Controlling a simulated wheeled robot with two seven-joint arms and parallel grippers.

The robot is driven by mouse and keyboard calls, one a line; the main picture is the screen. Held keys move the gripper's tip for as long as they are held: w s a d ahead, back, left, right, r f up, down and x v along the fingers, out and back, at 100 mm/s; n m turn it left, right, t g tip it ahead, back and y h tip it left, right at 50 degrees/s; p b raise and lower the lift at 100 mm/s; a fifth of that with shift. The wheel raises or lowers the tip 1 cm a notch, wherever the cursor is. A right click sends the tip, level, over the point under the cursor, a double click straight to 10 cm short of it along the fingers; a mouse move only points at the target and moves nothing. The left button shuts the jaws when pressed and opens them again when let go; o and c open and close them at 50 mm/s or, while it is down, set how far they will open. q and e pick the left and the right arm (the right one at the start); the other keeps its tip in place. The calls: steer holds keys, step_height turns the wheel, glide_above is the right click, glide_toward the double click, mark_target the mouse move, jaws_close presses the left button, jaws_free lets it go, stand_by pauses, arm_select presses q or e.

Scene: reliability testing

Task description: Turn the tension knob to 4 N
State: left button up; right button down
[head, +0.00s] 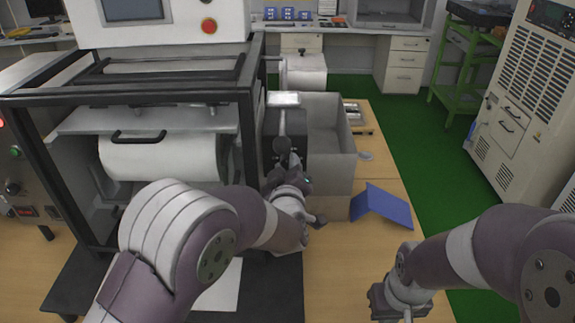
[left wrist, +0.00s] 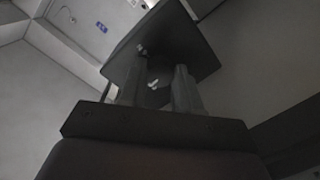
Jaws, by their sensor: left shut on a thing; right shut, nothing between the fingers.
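My left gripper (head: 285,160) reaches to the dark side part of the machine, beside the grey open box. It is shut on a small dark part that I take to be the tension knob; in the head view the gripper and shadow hide most of it. In the left wrist view, the two fingers of my left gripper (left wrist: 157,88) stand against a dark plate (left wrist: 178,38), with small light marks between them. No scale or 4 N mark is readable. My right gripper (head: 392,303) is shut and empty at the lower right, away from the machine.
The black-framed machine (head: 120,95) with a white roller (head: 165,157) fills the left. The grey box (head: 328,135) stands close to the right of my left gripper. A blue folded sheet (head: 382,206) lies on the wooden table (head: 345,242).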

arm_select(q)
steer(key=m+p, duration=0.2)
steer(key=m, duration=0.4)
steer(key=shift+y, duration=0.3)
steer(key=shift+f, duration=0.1)
stand_by(0.4)
steer(key=o, duration=1.1)
steer(key=shift+c, duration=0.2)
steer(key=shift+s, duration=0.1)
steer(key=s+r+b, duration=0.1)
steer(key=s+b, duration=0.1)
steer(key=s, duration=1)
steer(key=shift+s+d, duration=0.2)
steer(key=shift+d, duration=0.05)
